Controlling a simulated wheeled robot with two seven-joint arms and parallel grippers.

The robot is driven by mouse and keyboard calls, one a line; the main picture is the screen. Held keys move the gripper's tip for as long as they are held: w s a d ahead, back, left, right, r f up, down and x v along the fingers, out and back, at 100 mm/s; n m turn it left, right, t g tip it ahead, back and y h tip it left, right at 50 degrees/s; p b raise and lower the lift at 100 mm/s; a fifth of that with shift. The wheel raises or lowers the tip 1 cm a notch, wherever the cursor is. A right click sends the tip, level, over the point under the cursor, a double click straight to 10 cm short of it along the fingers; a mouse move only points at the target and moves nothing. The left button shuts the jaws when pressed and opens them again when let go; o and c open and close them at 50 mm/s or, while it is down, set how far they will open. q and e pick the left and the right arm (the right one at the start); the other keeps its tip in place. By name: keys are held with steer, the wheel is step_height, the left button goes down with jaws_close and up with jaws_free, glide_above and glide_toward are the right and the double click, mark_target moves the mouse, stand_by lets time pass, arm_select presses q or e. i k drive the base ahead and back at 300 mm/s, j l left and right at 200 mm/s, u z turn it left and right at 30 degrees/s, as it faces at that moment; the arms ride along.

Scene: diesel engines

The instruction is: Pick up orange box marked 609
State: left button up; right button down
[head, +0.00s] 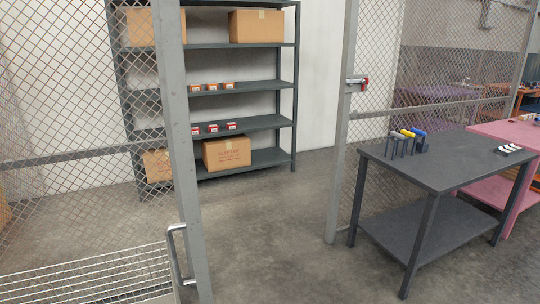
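Several small orange boxes stand in a row on the middle shelf of a dark grey rack in the head view: a left one (196,87), a middle one (212,86) and a right one (228,85). Their markings are too small to read, so I cannot tell which is 609. Several small red boxes (213,128) stand on the shelf below. Neither of my grippers is in view.
The grey rack (262,84) also holds large cardboard boxes (227,153). A wire mesh fence with a gate post (178,130) stands in front at left. A gap of bare floor (265,220) leads to the rack. A dark table (440,165) with tools stands at right.

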mark_target(230, 84)
steer(key=i+l+z, duration=0.9)
steer(key=i+l+u, duration=0.1)
steer(key=i, duration=0.2)
steer(key=i+l+u, duration=0.1)
steer(key=i+u, duration=0.45)
steer(key=i+l+u, duration=0.2)
steer(key=i+u, duration=0.7)
steer(key=i, duration=1.05)
steer(key=i+l, duration=0.1)
steer(key=i, duration=1.3)
steer(key=i+l+u, duration=0.1)
steer(key=i+u, duration=0.15)
steer(key=i, duration=0.25)
steer(key=i+l+u, duration=0.2)
steer(key=i, duration=0.25)
steer(key=i+l+u, duration=0.25)
steer(key=i, duration=0.2)
